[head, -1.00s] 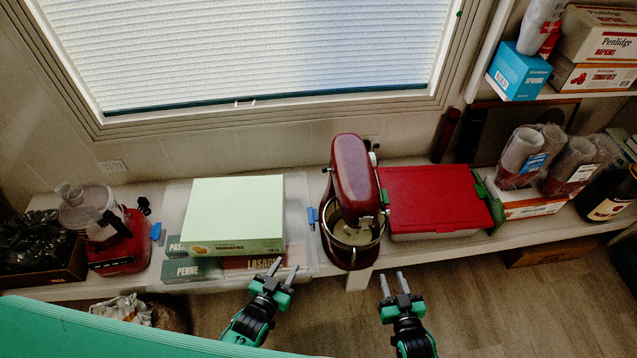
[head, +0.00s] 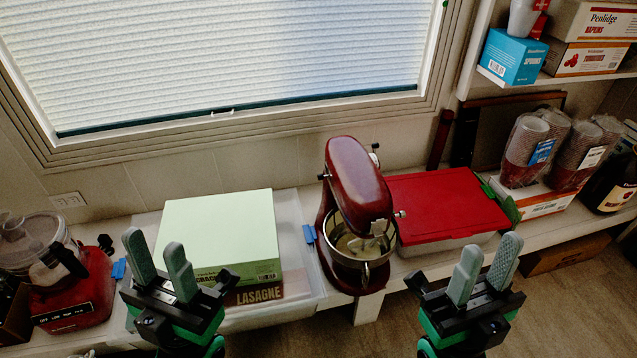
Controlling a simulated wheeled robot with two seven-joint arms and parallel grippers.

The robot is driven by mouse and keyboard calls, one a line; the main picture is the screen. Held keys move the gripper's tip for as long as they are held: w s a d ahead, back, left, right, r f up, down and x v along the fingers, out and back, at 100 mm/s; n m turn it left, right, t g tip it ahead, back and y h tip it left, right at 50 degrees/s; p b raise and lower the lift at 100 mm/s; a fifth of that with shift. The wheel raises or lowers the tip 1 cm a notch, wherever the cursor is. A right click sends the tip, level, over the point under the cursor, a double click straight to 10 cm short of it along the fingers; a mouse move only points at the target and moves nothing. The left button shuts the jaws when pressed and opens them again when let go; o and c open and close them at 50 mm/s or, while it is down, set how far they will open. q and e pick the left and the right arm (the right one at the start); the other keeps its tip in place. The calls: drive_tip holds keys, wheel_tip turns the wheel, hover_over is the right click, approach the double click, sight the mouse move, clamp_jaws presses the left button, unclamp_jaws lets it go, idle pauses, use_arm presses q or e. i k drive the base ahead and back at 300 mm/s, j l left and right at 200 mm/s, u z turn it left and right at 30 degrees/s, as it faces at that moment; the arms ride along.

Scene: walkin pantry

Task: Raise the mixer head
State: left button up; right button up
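The red stand mixer (head: 360,205) stands on the bench at the middle of the head view. My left gripper (head: 158,262) is open and empty, in front of the pale green box, left of the mixer. My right gripper (head: 484,268) is open and empty, right of the mixer and in front of the red-lidded bin. Neither gripper touches the mixer.
A pale green box (head: 218,235) sits in a clear bin left of the mixer. A red-lidded bin (head: 447,204) stands close on its right. A red food processor (head: 75,290) is at far left. Cups (head: 526,150) stand at right, below a shelf.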

sight(361, 195)
drive_tip(key=l, duration=0.55)
drive_tip(key=k+l, duration=0.15)
drive_tip(key=l, duration=0.9)
drive_tip(key=k+z, duration=0.05)
